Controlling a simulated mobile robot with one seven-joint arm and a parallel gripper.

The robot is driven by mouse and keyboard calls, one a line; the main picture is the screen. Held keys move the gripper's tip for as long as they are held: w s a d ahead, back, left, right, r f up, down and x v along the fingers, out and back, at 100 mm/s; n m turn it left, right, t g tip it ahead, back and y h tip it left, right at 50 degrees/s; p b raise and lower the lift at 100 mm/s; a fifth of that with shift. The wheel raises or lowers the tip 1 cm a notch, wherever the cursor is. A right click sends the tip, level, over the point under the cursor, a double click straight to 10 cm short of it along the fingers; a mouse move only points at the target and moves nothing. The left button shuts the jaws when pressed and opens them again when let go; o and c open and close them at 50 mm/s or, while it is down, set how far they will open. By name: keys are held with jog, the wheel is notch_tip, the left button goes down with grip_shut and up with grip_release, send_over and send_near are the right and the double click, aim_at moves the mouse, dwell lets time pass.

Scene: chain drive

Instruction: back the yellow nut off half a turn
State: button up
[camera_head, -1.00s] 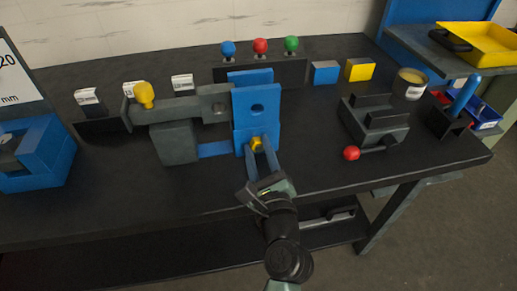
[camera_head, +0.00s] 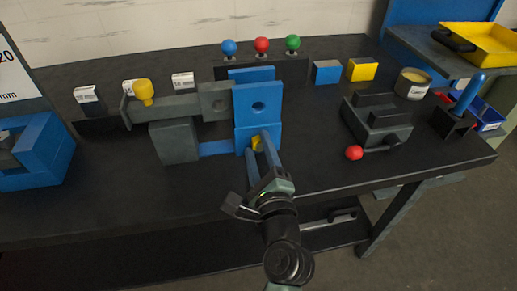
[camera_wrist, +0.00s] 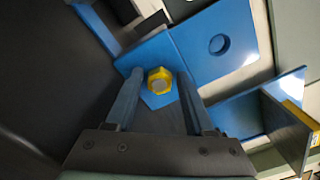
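The yellow nut (camera_wrist: 159,80) is a hex nut around a grey round end, low on the front of the blue bracket (camera_wrist: 151,50). In the head view the nut (camera_head: 256,143) is partly hidden behind my fingers. My gripper (camera_wrist: 160,76) is open, one finger on each side of the nut, with a visible gap on both sides. In the head view my gripper (camera_head: 259,147) reaches up to the bracket from the front of the bench. How far the fingertips reach along the nut is hard to tell.
A grey arm with a yellow knob (camera_head: 144,90) extends left of the bracket. A dark block with a red-knobbed lever (camera_head: 354,153) stands to the right. Blue, red and green knobs (camera_head: 261,46) stand behind. The front bench top is clear.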

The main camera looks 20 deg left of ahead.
jog(key=shift+o, duration=0.7)
jog(key=v, duration=1.3)
jog(key=shift+b, duration=0.3)
jog(key=shift+d, duration=0.1)
